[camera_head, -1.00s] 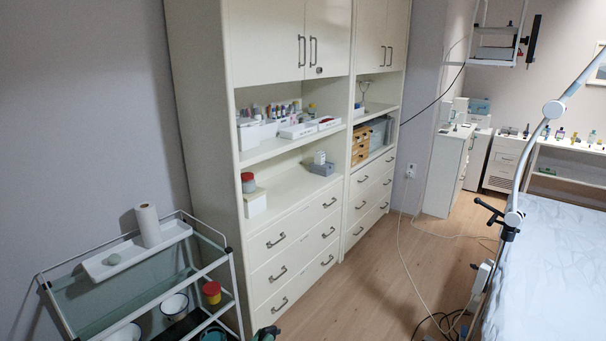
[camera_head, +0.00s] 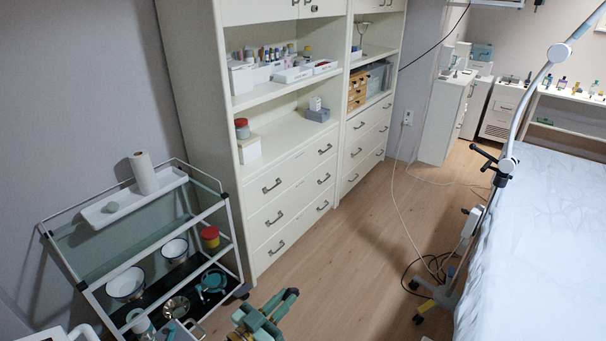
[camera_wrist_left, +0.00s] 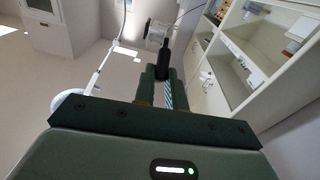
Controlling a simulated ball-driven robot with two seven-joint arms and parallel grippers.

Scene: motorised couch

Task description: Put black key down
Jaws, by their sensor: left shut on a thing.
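My left gripper (camera_head: 283,302) is at the bottom middle of the head view, green and teal, above the wooden floor in front of the drawers. In the left wrist view its fingers (camera_wrist_left: 163,85) are shut on a dark piece, taken as the black key (camera_wrist_left: 163,52), which stands out past the fingertips. Its full shape is hidden between the fingers, and I cannot make it out in the head view. My right gripper is not in view.
A glass-shelved trolley (camera_head: 213,213) with a white tray, bowls and a red-yellow pot stands at left. The white cabinet (camera_head: 203,110) has an open shelf (camera_head: 285,134) with free room. The couch (camera_head: 545,240) is at right; cables (camera_head: 408,225) lie on the floor.

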